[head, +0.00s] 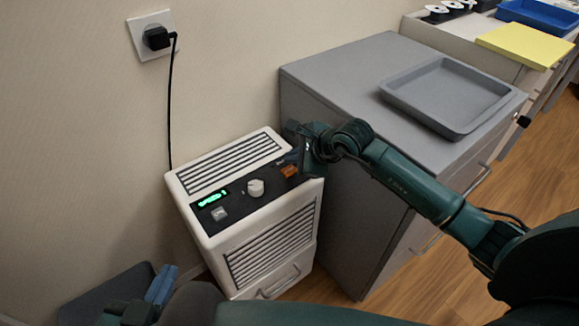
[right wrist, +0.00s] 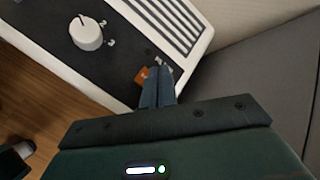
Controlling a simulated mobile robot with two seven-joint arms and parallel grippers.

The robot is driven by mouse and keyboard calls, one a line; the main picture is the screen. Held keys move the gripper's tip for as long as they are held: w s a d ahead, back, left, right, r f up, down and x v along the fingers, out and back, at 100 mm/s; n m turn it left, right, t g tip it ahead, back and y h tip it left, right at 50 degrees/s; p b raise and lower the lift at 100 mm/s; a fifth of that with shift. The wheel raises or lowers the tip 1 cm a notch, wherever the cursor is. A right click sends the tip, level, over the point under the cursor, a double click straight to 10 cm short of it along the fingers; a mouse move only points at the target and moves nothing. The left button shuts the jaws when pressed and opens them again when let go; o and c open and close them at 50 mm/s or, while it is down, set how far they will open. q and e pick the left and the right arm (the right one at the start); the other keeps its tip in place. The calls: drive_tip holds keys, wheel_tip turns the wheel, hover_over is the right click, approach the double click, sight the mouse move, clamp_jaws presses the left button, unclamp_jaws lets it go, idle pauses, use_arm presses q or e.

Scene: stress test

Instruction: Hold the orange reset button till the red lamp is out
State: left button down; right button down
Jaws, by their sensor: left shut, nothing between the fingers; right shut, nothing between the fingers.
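The orange reset button (head: 289,171) is at the right end of the dark control panel on a white appliance (head: 213,240). It also shows in the right wrist view (right wrist: 142,76), partly covered by my fingers. My right gripper (head: 291,157) is shut and empty, its blue fingertips right beside the button (right wrist: 160,72). I cannot tell whether they touch it. No red lamp is visible; the right gripper hides part of the panel's end. My left gripper (head: 161,285) is shut and empty, low at the left in front of the appliance.
The panel also has a green lit display (head: 213,199), a white knob (head: 256,187) and a grey button (head: 219,214). A grey cabinet (head: 330,75) with a grey tray (head: 447,92) stands close at the right. A black plug sits in a wall socket (head: 137,33).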

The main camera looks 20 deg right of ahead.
sight(293, 172)
drive_tip(key=shift+r+p, duration=1.15)
drive_tip(key=shift+r, duration=0.8)
